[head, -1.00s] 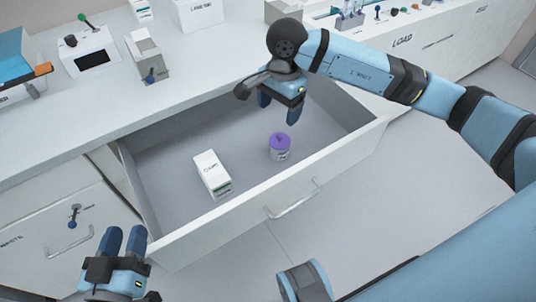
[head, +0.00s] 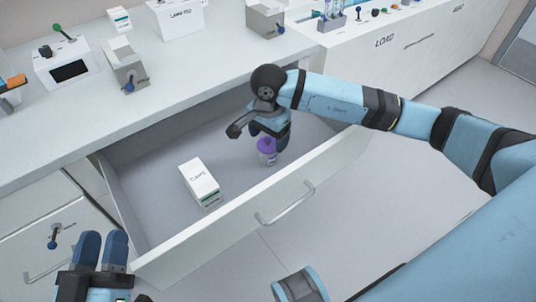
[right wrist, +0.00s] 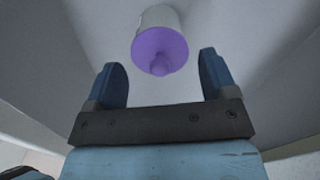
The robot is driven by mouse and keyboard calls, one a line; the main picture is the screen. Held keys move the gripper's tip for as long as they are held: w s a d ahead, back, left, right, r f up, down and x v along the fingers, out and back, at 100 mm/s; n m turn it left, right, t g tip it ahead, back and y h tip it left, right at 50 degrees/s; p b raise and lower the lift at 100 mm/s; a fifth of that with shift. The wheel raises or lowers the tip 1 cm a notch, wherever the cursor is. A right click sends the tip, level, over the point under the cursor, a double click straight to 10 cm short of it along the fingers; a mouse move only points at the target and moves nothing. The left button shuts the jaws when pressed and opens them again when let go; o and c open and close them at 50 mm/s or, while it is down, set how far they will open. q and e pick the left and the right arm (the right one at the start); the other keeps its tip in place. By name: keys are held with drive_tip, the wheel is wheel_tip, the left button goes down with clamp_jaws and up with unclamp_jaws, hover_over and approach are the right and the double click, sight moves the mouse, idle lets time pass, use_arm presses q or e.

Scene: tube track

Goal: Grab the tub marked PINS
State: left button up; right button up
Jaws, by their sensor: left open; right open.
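The tub (head: 267,150) is small and white with a purple knobbed lid, and stands in the open drawer (head: 225,215). Its label cannot be read now. In the right wrist view the tub (right wrist: 160,42) is just beyond the fingertips, between their lines. My right gripper (head: 266,136) is open, reaching down into the drawer at the tub, and partly covers it. It also shows in the right wrist view (right wrist: 163,75) with nothing between its fingers. My left gripper (head: 102,250) is open and empty, outside the drawer at the lower left.
A white box (head: 199,182) with a green edge stands in the drawer left of the tub. The drawer's front wall with its handle (head: 285,203) is on the near side. The counter (head: 180,75) behind carries several boxes and devices.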

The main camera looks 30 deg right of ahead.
sight(265, 160)
wheel_tip(265, 160, down, 4)
drive_tip(key=shift+r+b, duration=0.25)
drive_tip(key=shift+b, duration=0.05)
drive_tip(key=shift+r, duration=0.1)
drive_tip(key=c, duration=0.8)
drive_tip(key=shift+o, duration=0.2)
